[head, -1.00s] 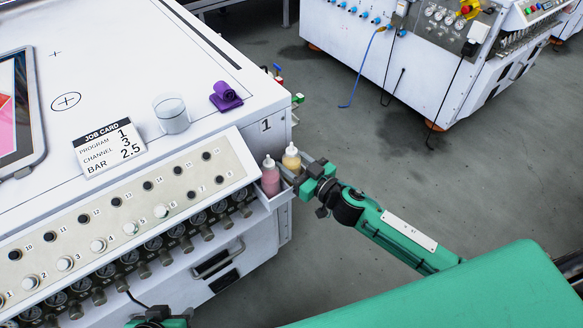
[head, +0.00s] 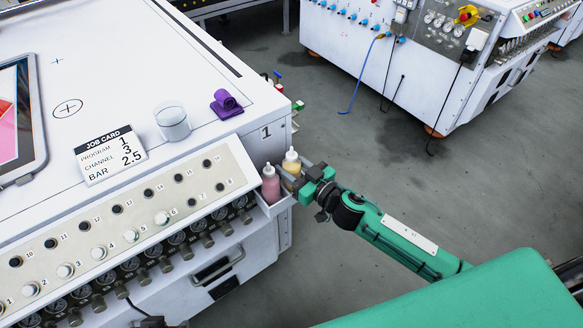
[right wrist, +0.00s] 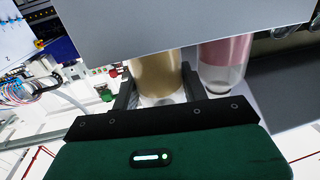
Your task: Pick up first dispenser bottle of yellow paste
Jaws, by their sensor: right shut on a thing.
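The dispenser bottle of yellow paste (head: 292,166) has a white nozzle cap and stands upright at the holder on the machine's right corner. My right gripper (head: 300,176) comes from the right and is shut on this bottle. In the right wrist view the yellow bottle (right wrist: 156,76) is between the two dark fingers, its upper part hidden by a grey panel. A pink paste bottle (head: 271,184) stands beside it, outside the jaws; it also shows in the right wrist view (right wrist: 226,66).
The holder tray (head: 273,209) juts from the white machine. On the machine top are a job card (head: 110,155), a clear cup (head: 172,120) and a purple item (head: 227,103). Knobs and gauges line its front. Another machine (head: 400,60) stands behind, across open floor.

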